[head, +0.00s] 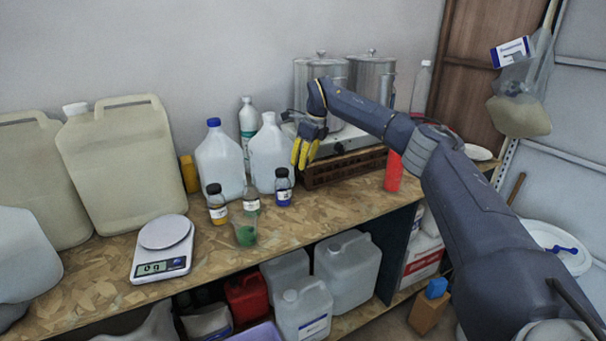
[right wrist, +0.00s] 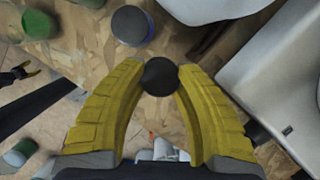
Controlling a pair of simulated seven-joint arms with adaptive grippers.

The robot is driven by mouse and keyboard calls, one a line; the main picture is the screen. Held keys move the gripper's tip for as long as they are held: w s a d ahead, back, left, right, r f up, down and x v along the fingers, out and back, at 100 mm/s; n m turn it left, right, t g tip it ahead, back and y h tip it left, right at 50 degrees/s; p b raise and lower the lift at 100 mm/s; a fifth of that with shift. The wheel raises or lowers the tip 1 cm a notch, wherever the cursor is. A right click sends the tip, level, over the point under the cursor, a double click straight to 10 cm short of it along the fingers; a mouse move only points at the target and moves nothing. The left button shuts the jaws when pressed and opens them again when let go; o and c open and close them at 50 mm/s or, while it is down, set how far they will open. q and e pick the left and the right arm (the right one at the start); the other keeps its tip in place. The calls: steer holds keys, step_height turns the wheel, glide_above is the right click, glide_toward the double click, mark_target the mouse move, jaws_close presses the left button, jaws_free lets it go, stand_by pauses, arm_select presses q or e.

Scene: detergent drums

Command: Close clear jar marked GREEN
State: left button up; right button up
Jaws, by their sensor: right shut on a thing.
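My right gripper (head: 304,150) is raised over the back of the bench, in front of the hotplate and clear of the jars. In the right wrist view its yellow fingers (right wrist: 160,85) are shut on a round black cap (right wrist: 160,74). A small clear jar with a white label (head: 251,203) and some green in it stands between two black-capped jars. I cannot read its label. In the wrist view a round green top (right wrist: 38,25) shows at the upper left, apart from the fingers.
Jugs (head: 220,165) stand behind. A scale (head: 163,250) is at the left. The hotplate (head: 345,140) is beside my gripper.

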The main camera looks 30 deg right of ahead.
mark_target(299, 159)
steer(key=shift+r, duration=2.7)
